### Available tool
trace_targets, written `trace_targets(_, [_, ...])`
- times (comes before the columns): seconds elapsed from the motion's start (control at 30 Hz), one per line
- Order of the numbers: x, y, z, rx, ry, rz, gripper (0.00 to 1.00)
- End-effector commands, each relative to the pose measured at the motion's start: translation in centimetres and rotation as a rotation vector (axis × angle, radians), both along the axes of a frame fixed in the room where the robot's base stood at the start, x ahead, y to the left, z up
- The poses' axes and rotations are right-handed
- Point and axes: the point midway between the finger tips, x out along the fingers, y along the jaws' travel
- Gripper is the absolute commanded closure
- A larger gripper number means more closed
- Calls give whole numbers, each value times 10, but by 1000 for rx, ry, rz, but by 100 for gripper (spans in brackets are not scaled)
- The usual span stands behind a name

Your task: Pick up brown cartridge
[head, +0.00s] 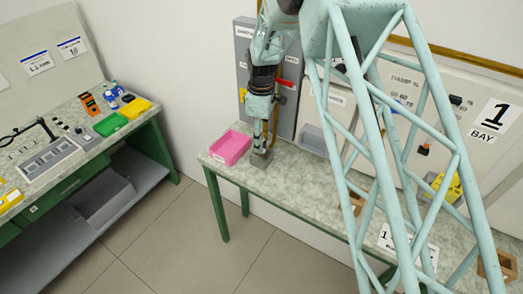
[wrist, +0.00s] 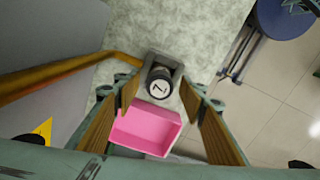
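In the wrist view a dark cylinder with a white, marked top (wrist: 160,83) stands upright in a grey block (wrist: 166,58). It is the only cartridge-like thing I see; its side looks blackish, and I cannot make out brown. My gripper (wrist: 159,94) is open, its two brown-padded fingers spread left and right of the cylinder with gaps on both sides. In the head view my gripper (head: 265,135) points down just above the grey block (head: 262,158) on the bench; the cylinder is not distinct there.
A pink tray (head: 231,147) sits beside the block; it also shows in the wrist view (wrist: 147,128). A grey cabinet (head: 243,55) and wall panels stand close behind. Another workbench (head: 70,150) is at left.

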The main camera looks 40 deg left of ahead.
Motion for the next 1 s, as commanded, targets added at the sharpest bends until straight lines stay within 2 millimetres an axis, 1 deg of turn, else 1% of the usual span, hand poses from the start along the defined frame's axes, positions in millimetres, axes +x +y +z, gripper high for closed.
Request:
trace_targets(0.1, [0,0,-11,-2,2,0,62])
trace_targets(0.27, [0,0,-19,0,0,0,62])
trace_targets(0.83, [0,0,-20,0,0,0,62])
trace_targets(0.87, [0,0,-20,0,0,0,64])
trace_targets(1.0, [0,0,-20,0,0,0,77])
